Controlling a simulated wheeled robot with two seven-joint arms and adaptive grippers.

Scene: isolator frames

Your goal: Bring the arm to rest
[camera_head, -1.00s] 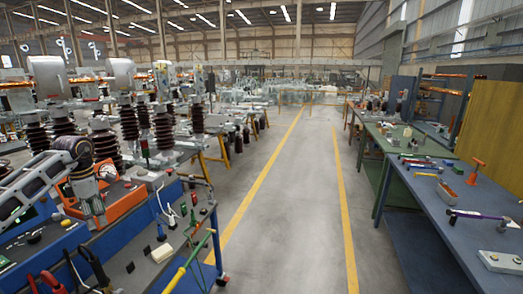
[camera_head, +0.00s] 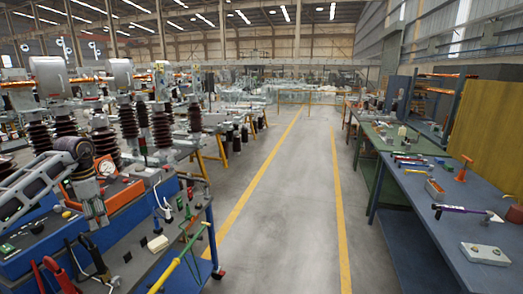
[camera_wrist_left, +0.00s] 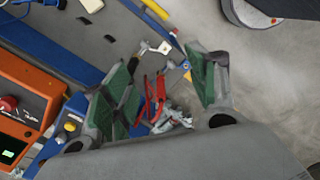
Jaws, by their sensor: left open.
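My left arm (camera_head: 40,185) comes in from the left over a blue cart (camera_head: 205,275). My left gripper (camera_head: 97,218) hangs downward near the cart's orange box (camera_head: 112,188). In the left wrist view the gripper (camera_wrist_left: 165,78) is open, with its two green-padded fingers apart and nothing between the pads. Red-handled pliers (camera_wrist_left: 158,95) and other small tools lie on the cart beyond the fingers. Whether the gripper touches anything in the head view is hard to tell. My right gripper is not in view.
The cart carries a white block (camera_head: 157,243), a yellow-green bar (camera_head: 182,258) and red-handled tools (camera_head: 55,275). Blue (camera_head: 415,215) and green (camera_head: 400,143) benches stand at the right. The floor aisle (camera_head: 285,215) between yellow lines is clear.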

